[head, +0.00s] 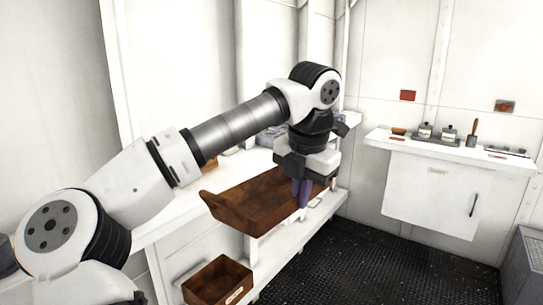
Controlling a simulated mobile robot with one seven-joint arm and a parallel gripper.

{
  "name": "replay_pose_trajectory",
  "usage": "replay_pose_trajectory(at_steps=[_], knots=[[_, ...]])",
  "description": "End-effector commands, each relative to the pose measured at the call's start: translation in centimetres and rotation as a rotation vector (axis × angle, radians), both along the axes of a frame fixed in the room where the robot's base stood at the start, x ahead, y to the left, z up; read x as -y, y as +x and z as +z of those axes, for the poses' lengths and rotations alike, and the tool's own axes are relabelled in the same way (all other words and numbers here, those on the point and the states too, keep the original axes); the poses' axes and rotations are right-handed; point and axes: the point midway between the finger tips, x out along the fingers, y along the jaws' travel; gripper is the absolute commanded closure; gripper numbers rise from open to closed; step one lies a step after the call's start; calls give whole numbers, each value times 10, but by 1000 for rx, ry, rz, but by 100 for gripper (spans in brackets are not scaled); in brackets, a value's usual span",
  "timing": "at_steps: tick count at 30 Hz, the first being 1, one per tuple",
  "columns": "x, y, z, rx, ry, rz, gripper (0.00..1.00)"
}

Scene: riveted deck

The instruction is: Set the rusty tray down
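The rusty tray (240,208) is a long, brown, open tray with raised walls, in the middle of the head view. It is level or nearly so, by the front edge of the white counter. My gripper (303,192) points down at the tray's right part, with a purplish finger over the near wall. It looks shut on that wall; the other finger is hidden. I cannot tell whether the tray's underside touches anything.
A white counter (176,212) runs along the left wall. A smaller rusty bin (218,279) sits below on a lower shelf (270,262). A wall cabinet (430,193) at right bears jars and small items. The dark riveted floor (375,270) is clear; a grey box (528,265) stands far right.

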Motion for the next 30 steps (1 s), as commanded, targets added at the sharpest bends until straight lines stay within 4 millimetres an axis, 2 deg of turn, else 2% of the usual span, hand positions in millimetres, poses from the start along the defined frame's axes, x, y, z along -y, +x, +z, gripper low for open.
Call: replay_pose_trajectory(at_steps=[6, 15, 22, 30], knots=[[-27, 42, -78, -5, -5, -302, 100], [-57, 78, -197, -4, -7, -764, 100], [-72, 85, -290, -1, -7, -1127, 100], [-78, 73, -399, -1, -9, -1567, 100]])
